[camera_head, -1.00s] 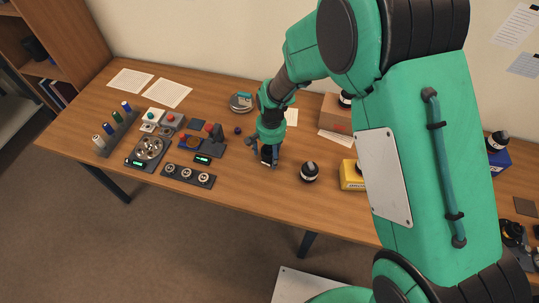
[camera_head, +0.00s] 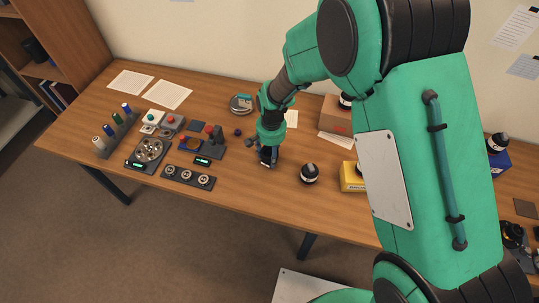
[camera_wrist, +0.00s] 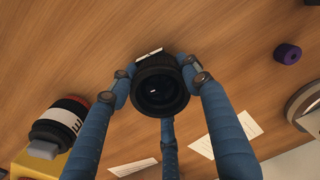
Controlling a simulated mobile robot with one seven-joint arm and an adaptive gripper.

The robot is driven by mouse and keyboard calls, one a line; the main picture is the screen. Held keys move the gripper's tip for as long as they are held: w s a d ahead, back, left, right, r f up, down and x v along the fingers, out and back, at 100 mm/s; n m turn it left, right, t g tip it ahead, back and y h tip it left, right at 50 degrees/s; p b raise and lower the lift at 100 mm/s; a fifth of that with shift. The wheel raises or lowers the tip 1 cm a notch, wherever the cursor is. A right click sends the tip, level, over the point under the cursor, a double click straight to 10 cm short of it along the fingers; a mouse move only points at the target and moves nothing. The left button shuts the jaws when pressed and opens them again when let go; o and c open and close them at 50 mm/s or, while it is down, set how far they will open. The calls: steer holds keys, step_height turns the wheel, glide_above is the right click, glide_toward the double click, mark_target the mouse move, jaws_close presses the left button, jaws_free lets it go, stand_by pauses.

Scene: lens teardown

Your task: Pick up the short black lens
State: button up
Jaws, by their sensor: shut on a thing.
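The short black lens (camera_wrist: 160,91) shows in the wrist view between the blue fingers of my gripper (camera_wrist: 160,82), its round glass facing the camera. My gripper is shut on it, with fingers on its left and right sides and a third finger below it in the picture. In the head view my gripper (camera_head: 268,158) is low over the middle of the table, and the lens is mostly hidden by the fingers there. I cannot tell whether the lens touches the table.
A black lens with a white ring (camera_head: 309,173) stands right of my gripper, near a yellow box (camera_head: 352,177). A dark tray with round parts (camera_head: 188,177) and other tools lie to the left. A small purple roll (camera_wrist: 287,54) lies nearby.

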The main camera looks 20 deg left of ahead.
mark_target(269, 151)
steer(key=shift+r, duration=0.7)
step_height(269, 151, up, 2)
steer(key=shift+r+p, duration=0.15)
steer(key=shift+p, duration=0.5)
steer(key=s+d, duration=0.3)
steer(key=s, duration=0.1)
steer(key=s+d+p, duration=0.1)
steer(key=s+d, duration=0.2)
steer(key=s, duration=0.2)
steer(key=s+d+r+p, duration=0.1)
steer(key=s+d, duration=0.2)
steer(key=s, duration=0.1)
steer(key=shift+s+r, duration=0.1)
steer(key=shift+s, duration=0.05)
